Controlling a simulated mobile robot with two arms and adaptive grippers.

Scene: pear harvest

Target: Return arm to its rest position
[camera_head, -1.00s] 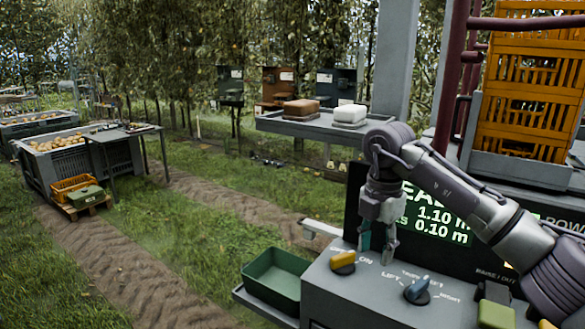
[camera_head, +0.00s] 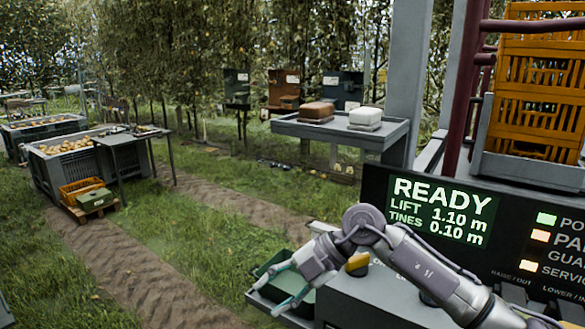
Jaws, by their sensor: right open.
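My right arm (camera_head: 425,270) comes in from the lower right and reaches across the front of the control console (camera_head: 375,305). Its gripper (camera_head: 278,287) points down and left, open and empty, with its fingers in front of the green tray (camera_head: 267,268). The gripper and arm hide much of the tray and part of the console. A yellow knob (camera_head: 357,264) shows just behind the wrist. The console's screen (camera_head: 440,210) reads READY, lift 1.10 m, tines 0.10 m. My left gripper is not in view.
A grey shelf (camera_head: 345,132) holds a brown and a white block. Orange crates (camera_head: 540,85) are stacked at the right behind a dark red post. Pear bins (camera_head: 45,175) and a small table (camera_head: 125,137) stand at the left. Grass and a dirt track lie between.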

